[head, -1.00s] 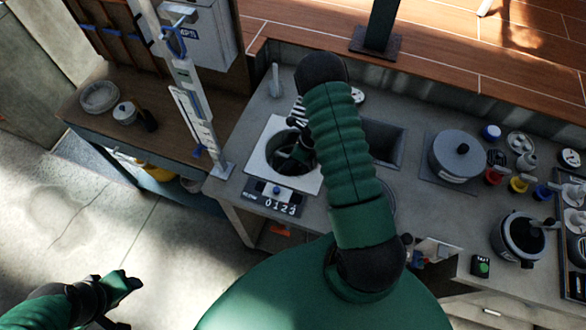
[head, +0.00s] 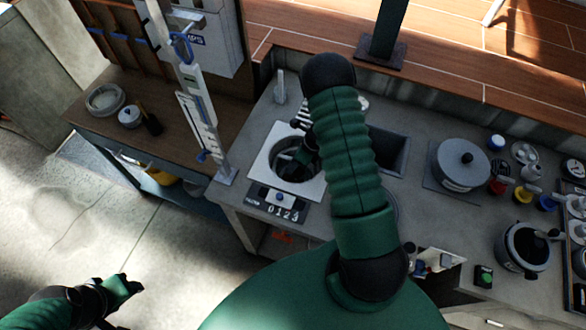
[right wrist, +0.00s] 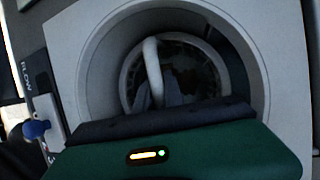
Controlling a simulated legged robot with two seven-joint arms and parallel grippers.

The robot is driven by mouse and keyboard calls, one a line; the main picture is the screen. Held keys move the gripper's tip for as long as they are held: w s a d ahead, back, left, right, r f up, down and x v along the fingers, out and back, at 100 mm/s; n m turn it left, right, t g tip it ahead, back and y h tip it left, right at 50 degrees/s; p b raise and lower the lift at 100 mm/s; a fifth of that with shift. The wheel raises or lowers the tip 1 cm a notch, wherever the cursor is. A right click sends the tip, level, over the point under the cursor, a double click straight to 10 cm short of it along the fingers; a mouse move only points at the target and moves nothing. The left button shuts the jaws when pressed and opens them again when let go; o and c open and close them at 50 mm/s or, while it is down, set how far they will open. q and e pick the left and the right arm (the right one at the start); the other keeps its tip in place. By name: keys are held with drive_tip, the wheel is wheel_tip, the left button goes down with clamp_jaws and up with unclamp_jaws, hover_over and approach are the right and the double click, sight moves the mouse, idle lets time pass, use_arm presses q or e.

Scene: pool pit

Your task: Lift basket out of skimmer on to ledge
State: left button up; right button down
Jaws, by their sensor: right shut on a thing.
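The skimmer (head: 262,172) is a white square plate with a round opening, set in the grey ledge (head: 330,215). In the right wrist view the skimmer (right wrist: 80,50) surrounds the round basket (right wrist: 190,68), whose pale arched handle (right wrist: 153,70) runs down behind my gripper body. The basket is inside the opening. My right gripper (head: 303,158) reaches into the opening from the right and is shut on the basket; its fingertips are mostly hidden. My left gripper (head: 128,288) hangs low at the left, away from the ledge, its jaws unclear.
A counter plate (head: 278,204) with digits sits before the skimmer, and a white upright post (head: 203,110) stands to its left. A lidded grey pot (head: 460,165) and several small jars stand further right.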

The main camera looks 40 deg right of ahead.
wheel_tip(320, 180, up, 16)
drive_tip(key=shift+f, duration=0.15)
idle(0.3)
wheel_tip(320, 180, up, 2)
drive_tip(key=p, duration=0.3)
drive_tip(key=shift+r, duration=0.2)
